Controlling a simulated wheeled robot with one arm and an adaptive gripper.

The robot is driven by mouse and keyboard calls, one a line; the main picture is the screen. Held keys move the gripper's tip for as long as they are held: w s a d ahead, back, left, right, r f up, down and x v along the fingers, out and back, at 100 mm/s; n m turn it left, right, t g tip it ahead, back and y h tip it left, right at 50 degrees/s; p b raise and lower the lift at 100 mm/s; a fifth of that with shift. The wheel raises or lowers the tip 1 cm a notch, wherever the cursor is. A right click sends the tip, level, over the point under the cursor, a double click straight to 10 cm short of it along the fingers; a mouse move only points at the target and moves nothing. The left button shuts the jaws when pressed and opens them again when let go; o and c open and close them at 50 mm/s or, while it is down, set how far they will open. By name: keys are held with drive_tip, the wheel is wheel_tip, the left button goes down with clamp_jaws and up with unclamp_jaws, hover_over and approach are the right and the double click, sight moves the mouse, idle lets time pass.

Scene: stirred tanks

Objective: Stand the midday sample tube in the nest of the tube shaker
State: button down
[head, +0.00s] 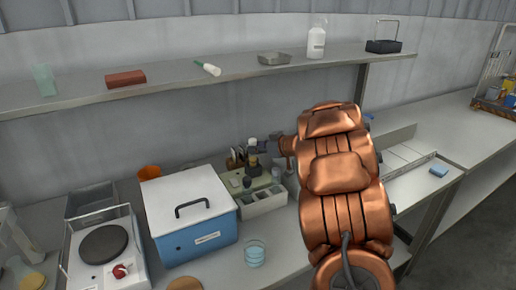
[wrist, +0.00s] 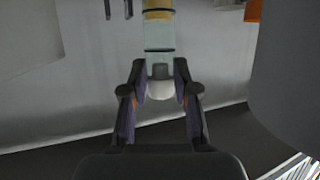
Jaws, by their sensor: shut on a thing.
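My gripper (wrist: 159,76) is shut on a sample tube (wrist: 159,36) in the wrist view. The tube has a white cap, a pale grey-green body, dark rings and a yellowish band, and its far end runs out of the picture's top. In the head view my gripper (head: 265,145) is small and partly behind my copper arm, above the middle of the bench. A pale cap and yellowish band show beside it. Below is a grey-green unit (head: 262,184) with dark parts on top, perhaps the tube shaker. I cannot make out its nest or whether the tube touches it.
A white divided tray (head: 262,206) stands in front of the unit. A blue box with white lid (head: 188,198) is to the left, with a glass beaker (head: 254,254) in front. The shelf (head: 170,82) runs above. A balance (head: 103,256) stands far left.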

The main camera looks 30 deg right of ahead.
drive_tip(key=shift+f, duration=0.1)
drive_tip(key=c, duration=0.9)
unclamp_jaws()
drive_tip(key=shift+o, duration=0.2)
drive_tip(key=b+v, duration=0.1)
drive_tip(key=v, duration=1.1)
